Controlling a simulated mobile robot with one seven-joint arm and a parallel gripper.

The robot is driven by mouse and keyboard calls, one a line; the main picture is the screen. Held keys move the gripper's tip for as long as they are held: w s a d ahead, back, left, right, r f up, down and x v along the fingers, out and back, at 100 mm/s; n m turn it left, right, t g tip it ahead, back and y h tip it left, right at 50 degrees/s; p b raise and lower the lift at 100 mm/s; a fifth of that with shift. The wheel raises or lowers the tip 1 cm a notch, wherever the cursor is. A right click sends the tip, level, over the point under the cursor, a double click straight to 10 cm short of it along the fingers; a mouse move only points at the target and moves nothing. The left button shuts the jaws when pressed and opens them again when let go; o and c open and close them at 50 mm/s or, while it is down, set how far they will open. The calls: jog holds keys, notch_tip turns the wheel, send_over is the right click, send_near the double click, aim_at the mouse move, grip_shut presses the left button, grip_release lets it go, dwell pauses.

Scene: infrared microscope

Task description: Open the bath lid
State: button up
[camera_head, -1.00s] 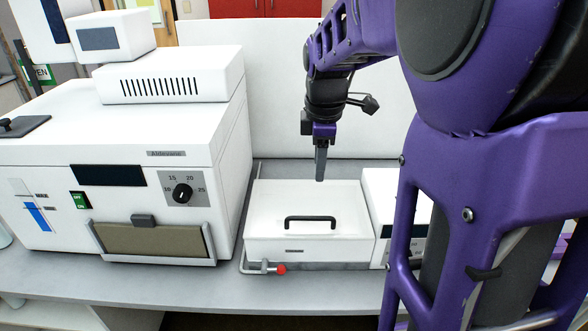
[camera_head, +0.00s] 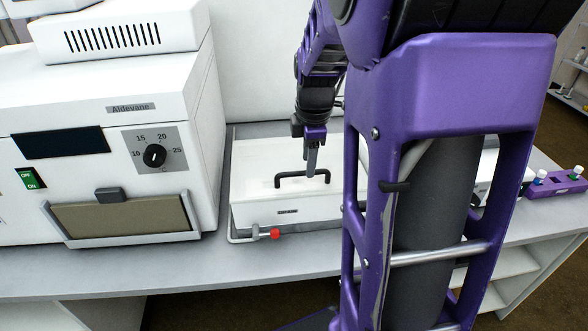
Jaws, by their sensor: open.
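The bath is a low white box with a white lid (camera_head: 255,193) on the bench. A black bar handle (camera_head: 302,178) stands on top of the lid. The lid lies flat and closed on the bath. My gripper (camera_head: 311,172) points down over the handle, and its fingers overlap the handle's top bar in the picture. I cannot tell whether they touch it. The gripper is open, seen nearly edge-on, so the gap between the fingers does not show. My arm hides the right end of the bath.
A large white instrument (camera_head: 110,90) with a dial stands close to the left of the bath. A drain pipe with a red-tipped tap (camera_head: 274,234) sticks out at the bath's front. A purple rack (camera_head: 556,186) is at the far right. The bench front is clear.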

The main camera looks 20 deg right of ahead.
jog(key=shift+w+d+f+b, duration=0.15)
jog(key=shift+f+b, duration=0.4)
jog(key=shift+f, duration=0.6)
grip_shut()
dwell(0.7)
